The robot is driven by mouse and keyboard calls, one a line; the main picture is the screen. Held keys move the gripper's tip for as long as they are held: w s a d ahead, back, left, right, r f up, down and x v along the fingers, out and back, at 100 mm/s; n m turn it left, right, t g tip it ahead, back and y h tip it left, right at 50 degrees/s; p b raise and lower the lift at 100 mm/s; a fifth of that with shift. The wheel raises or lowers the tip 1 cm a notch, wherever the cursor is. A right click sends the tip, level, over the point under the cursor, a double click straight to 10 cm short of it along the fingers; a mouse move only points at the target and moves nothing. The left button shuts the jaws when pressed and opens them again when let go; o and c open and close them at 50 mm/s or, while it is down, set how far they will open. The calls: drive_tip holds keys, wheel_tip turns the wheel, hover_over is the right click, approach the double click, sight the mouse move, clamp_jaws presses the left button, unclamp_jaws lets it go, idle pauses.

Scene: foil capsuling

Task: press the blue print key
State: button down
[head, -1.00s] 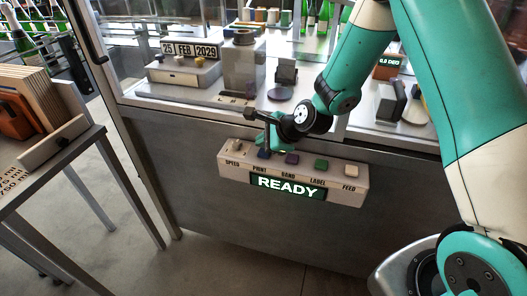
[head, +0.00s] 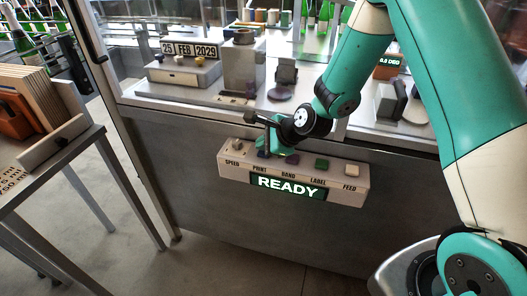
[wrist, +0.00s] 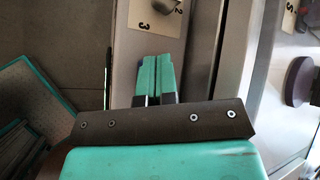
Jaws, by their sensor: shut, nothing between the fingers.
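The blue print key (head: 263,154) sits on the beige control panel (head: 225,167), second from the left above the label PRINT. My gripper (head: 268,148) is shut and empty, its tips pointing down at the panel close to the print key. I cannot tell whether they touch it. The panel's display (head: 288,187) reads READY.
The speed knob (head: 236,144) is left of the print key. The purple band key (head: 292,159), green label key (head: 322,163) and pale feed key (head: 352,169) are to its right. A date block (head: 190,50) stands on the counter behind.

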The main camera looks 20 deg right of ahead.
drive_tip(key=shift+f, duration=0.45)
drive_tip(key=shift+r, duration=0.1)
idle(0.4)
drive_tip(key=shift+r+p, duration=0.65)
drive_tip(key=shift+r, duration=0.2)
wheel_tip(320, 180, up, 5)
drive_tip(key=p, duration=0.4)
drive_tip(key=shift+r, duration=0.1)
idle(0.5)
